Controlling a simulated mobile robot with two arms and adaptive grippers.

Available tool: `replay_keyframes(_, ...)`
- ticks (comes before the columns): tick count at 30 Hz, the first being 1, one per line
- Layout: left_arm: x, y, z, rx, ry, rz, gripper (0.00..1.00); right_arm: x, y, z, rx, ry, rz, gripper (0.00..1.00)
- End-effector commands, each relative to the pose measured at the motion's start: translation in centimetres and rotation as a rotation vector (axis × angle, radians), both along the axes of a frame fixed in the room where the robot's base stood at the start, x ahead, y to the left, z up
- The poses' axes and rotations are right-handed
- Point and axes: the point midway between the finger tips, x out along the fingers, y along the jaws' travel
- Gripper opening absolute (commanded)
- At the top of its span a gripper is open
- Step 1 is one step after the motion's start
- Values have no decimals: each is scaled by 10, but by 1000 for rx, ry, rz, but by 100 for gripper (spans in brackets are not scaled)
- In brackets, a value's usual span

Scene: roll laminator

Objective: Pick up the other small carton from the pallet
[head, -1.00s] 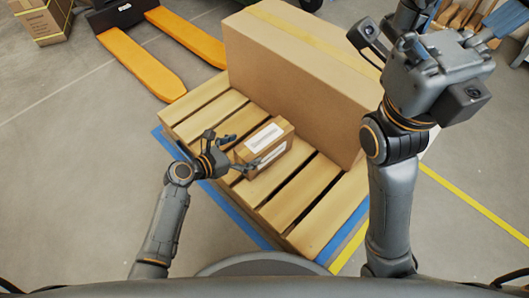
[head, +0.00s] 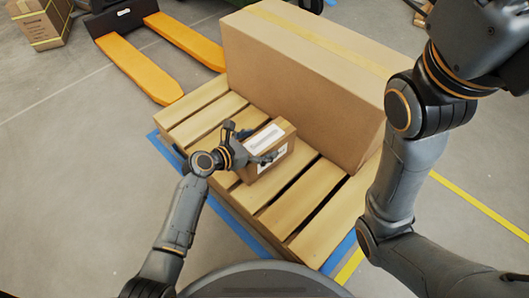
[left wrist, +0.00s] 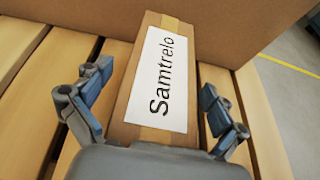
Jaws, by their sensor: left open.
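The small carton (head: 268,137) is brown with white labels and stands on the wooden pallet (head: 300,208), in front of the large carton. My left gripper (head: 261,145) is open at the near left end of the small carton. In the left wrist view its two fingers stand on either side of the carton, with a gap visible on both sides. My right arm rises at the right of the head view; its fingers are out of the picture.
A large carton (head: 300,85) fills the back of the pallet, close behind the small one. A pallet jack with orange forks (head: 140,65) stands at the back left. Blue tape edges the pallet on the floor. The front pallet slats are bare.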

Motion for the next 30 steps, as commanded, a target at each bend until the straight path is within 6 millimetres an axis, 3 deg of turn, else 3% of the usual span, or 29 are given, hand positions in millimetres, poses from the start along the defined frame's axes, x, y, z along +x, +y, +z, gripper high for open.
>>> replay_keyframes(3,0,0,0,0,0,0,96,0,0,0,0,0,0,92)
replay_keyframes(4,0,0,0,0,0,0,92,0,0,0,0,1,0,92)
replay_keyframes(17,0,0,0,-1,1,-1,6,0,0,0,0,1,0,92)
replay_keyframes(30,0,0,11,-3,-3,1,6,0,-1,6,3,-3,3,92)
